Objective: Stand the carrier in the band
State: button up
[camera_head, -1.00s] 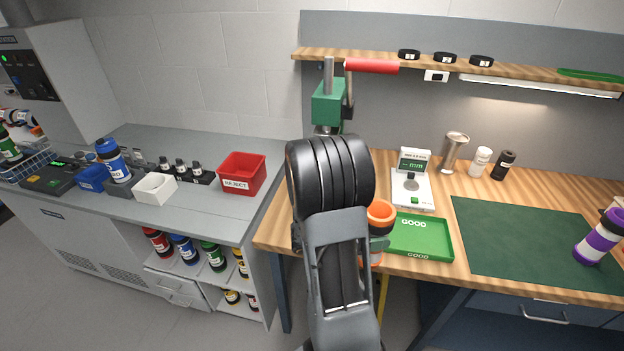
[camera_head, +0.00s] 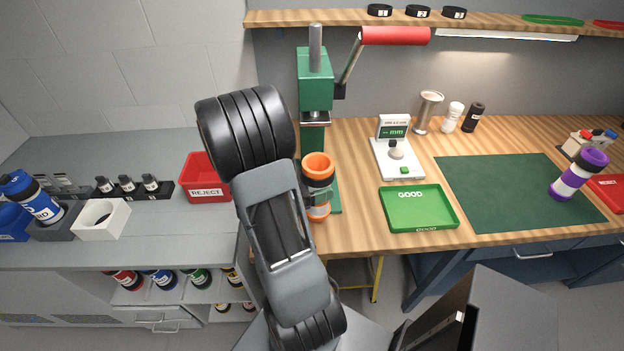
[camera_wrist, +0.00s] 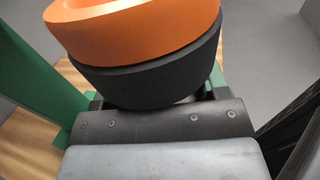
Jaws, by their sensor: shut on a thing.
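My gripper (camera_head: 317,208) is shut on an orange-topped carrier (camera_head: 318,168). The carrier is roughly upright in the head view, in front of the green press at the bench's left end. In the wrist view its orange end (camera_wrist: 140,30) and the dark ring (camera_wrist: 145,80) below it rise just beyond the jaws. My arm hides part of the gripper, and the carrier's lower body is mostly hidden. A purple-and-white carrier (camera_head: 578,175) stands tilted in the picture on the dark green mat (camera_head: 500,195). I cannot tell which thing is the band.
The green press (camera_head: 315,80) with its red lever (camera_head: 395,36) stands close behind the held carrier. A white gauge (camera_head: 398,160) and green GOOD tray (camera_head: 420,218) are to the right. A red REJECT bin (camera_head: 208,192) is left on the grey counter. Much of the mat is clear.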

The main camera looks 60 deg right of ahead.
jog(key=shift+s, duration=0.15)
jog(key=shift+r, duration=0.1)
jog(key=w+d+f+b, duration=0.1)
jog(key=w+d+f, duration=0.1)
jog(key=w+d, duration=0.5)
jog(key=shift+w+d+f, duration=0.2)
jog(key=shift+w+d, duration=0.15)
jog(key=shift+d, duration=1.45)
jog(key=shift+f+b, duration=0.45)
jog(key=shift+f, duration=0.35)
dwell(1.1)
jog(key=o, duration=1.1)
